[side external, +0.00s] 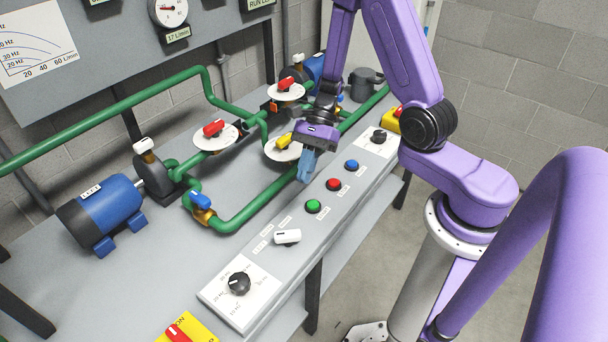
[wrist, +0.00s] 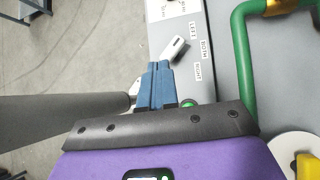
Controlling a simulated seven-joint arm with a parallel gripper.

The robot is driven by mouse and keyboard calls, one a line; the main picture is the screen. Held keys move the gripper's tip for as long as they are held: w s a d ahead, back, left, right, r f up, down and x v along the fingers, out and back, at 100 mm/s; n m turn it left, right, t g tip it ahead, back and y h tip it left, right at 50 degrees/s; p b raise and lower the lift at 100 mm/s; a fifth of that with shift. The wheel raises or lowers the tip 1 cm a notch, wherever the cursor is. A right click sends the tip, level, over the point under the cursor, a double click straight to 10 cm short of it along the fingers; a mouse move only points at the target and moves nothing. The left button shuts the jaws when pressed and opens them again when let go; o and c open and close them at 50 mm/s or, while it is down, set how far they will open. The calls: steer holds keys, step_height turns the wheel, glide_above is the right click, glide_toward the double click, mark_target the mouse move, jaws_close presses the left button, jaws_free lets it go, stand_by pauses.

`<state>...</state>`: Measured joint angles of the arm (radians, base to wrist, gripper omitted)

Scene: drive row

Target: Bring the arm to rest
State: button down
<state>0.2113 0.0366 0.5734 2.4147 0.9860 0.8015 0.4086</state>
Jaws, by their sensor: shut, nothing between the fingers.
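My gripper (side external: 306,178) hangs from the purple arm above the back part of the sloped control panel, with its blue fingers pointing down. The fingers are shut with nothing between them. In the wrist view the blue fingers (wrist: 158,68) lie side by side, in line with the panel strip. The gripper appears apart from the blue button (side external: 351,166), red button (side external: 333,184) and green button (side external: 313,206) on the panel. A white selector lever (side external: 287,237) sits nearer the front; it also shows beyond the fingertips in the wrist view (wrist: 174,48).
Green pipes (side external: 262,207) with a yellow-handled valve (side external: 284,141), red-handled valves (side external: 213,128) and a blue-handled valve (side external: 200,200) stand behind the panel. A blue motor (side external: 100,212) is at left. A black dial (side external: 239,283) is at the panel's near end. Floor lies clear beyond the bench edge.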

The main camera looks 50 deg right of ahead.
steer(key=s+r+n+t+h, duration=0.1)
steer(key=s+r+n+h, duration=0.3)
steer(key=s+n, duration=0.5)
steer(key=s+a+r+n+h, duration=0.1)
steer(key=s+r+n+h, duration=0.2)
steer(key=s+r+n, duration=0.6)
steer(key=n, duration=1.2)
steer(key=shift+a+n+t+h, duration=0.15)
steer(key=shift+n+t+h, duration=0.25)
